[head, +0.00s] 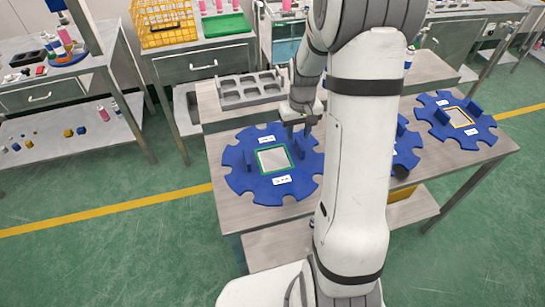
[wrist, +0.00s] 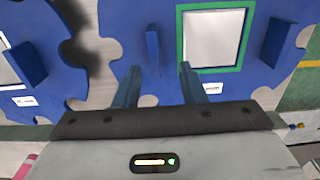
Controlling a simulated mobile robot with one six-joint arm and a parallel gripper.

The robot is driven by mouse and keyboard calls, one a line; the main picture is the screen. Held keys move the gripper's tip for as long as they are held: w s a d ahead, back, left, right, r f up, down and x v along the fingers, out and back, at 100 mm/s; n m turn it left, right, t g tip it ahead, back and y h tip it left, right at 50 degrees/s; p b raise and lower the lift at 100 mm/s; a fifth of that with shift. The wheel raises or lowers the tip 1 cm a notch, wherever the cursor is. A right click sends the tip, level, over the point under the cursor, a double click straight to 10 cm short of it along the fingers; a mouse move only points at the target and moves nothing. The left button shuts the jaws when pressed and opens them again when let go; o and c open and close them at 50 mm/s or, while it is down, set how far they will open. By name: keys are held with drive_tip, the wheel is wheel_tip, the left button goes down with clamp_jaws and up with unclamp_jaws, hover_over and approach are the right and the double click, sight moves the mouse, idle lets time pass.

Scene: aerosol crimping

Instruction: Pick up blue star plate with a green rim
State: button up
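The blue star plate with the green rim (head: 242,184) lies flat on the table at the left. It has a green-rimmed pale square in the middle and an upright blue tab on each side. My gripper (head: 303,128) is over its right side, near the right tab. In the wrist view the plate (wrist: 123,35) fills the middle and right. My gripper (wrist: 159,68) is open there, with one finger on each side of the line of a tab (wrist: 152,48). I see no contact, and cannot tell how far above the plate the fingertips are.
A second blue plate (head: 404,153) is partly hidden behind my arm. A third, with a yellow rim (head: 479,137), lies at the table's right. A grey tray with compartments (head: 247,98) stands at the back left. Bare table (head: 222,119) shows between tray and plate.

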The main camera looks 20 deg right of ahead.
sight(300, 144)
drive_tip(key=f, duration=0.4)
drive_tip(key=shift+s+d+f+p, duration=0.35)
drive_tip(key=shift+d, duration=0.05)
drive_tip(key=shift+f, duration=0.4)
clamp_jaws()
